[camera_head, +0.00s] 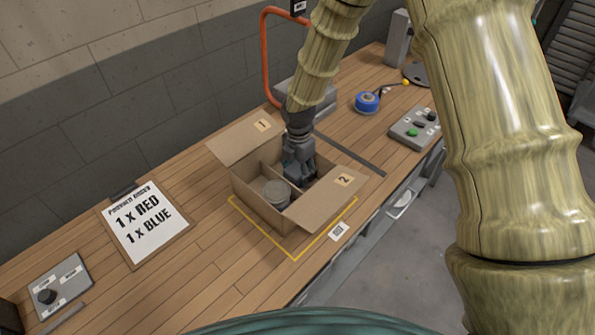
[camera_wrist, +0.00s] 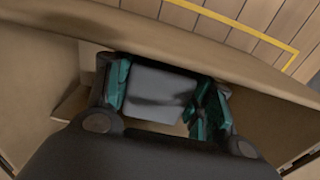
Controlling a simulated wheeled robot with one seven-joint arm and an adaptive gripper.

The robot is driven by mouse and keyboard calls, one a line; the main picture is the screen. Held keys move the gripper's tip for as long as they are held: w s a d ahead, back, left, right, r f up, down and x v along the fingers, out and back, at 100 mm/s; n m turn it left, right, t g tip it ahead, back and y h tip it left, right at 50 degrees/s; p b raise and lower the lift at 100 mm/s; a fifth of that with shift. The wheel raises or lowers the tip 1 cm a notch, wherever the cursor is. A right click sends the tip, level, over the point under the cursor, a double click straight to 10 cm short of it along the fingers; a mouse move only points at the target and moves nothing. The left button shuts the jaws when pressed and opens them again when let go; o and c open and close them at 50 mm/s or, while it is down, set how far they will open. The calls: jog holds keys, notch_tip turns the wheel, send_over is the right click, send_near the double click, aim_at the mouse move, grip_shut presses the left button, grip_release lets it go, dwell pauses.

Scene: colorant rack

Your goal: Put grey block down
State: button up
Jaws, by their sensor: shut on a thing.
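The grey block (camera_wrist: 158,92) shows between the teal finger pads in the wrist view. My gripper (camera_wrist: 160,98) is shut on it, with a pad at each side. In the head view my gripper (camera_head: 299,180) reaches down into the far compartment of an open cardboard box (camera_head: 257,207). The block is hidden there by the fingers and the box walls. I cannot tell whether it touches the box floor. A grey round can (camera_head: 277,192) stands in the near compartment, beside the divider.
The box flaps marked 1 (camera_head: 262,125) and 2 (camera_head: 344,180) stand open on either side. A yellow outline (camera_head: 296,256) surrounds the box on the wooden bench. A clipboard sign (camera_head: 146,223) lies left; a button panel (camera_head: 415,128) and a blue tape roll (camera_head: 367,102) lie right.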

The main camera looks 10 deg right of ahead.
aim_at(298, 168)
jog(key=shift+f, duration=0.45)
jog(key=shift+f, duration=0.15)
jog(key=o, duration=0.8)
jog(key=shift+c, duration=0.2)
jog(key=shift+r+b, duration=1.8)
jog(key=shift+r, duration=4.4)
